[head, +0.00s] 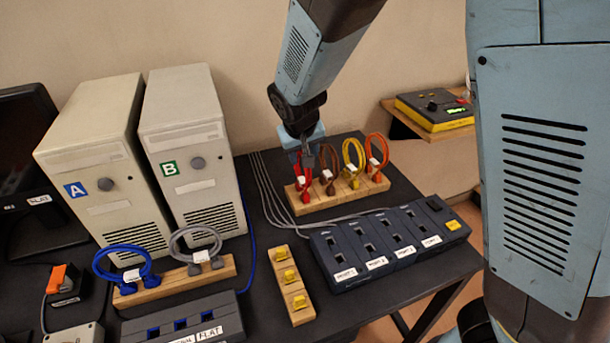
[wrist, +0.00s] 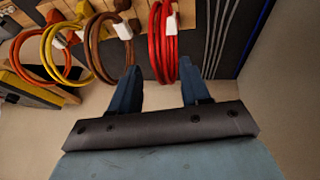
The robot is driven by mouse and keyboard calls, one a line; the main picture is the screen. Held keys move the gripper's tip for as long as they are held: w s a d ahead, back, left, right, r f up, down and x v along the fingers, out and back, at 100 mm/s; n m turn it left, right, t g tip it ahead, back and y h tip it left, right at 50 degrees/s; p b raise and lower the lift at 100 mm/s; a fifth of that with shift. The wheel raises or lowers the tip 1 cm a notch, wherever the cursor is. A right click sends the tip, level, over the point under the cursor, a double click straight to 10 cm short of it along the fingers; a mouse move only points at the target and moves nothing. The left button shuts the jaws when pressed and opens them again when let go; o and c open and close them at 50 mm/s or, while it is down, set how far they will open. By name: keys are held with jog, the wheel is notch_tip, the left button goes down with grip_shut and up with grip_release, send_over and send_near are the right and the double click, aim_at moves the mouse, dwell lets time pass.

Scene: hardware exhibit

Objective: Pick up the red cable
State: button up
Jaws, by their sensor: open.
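The red cable is a coiled loop with a white tag. It stands at the left end of a wooden rack (head: 340,194) in the head view, partly hidden by my gripper (head: 308,156). In the wrist view the red cable (wrist: 163,48) rises between the two dark blue fingertips of my gripper (wrist: 158,74). The gripper is open, with a finger on either side of the loop and visible gaps. I cannot tell how deep the loop sits between the fingers.
A brown cable (wrist: 98,45) stands close beside the red one, with yellow (head: 353,154) and orange (head: 377,148) cables farther along the rack. Thin grey cables lie left of the rack. A dark port strip (head: 385,252) is in front. Computer tower B (head: 185,130) stands left.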

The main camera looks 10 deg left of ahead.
jog(key=shift+x, duration=1.85)
jog(key=shift+a, duration=0.1)
jog(key=shift+s, duration=0.1)
grip_shut()
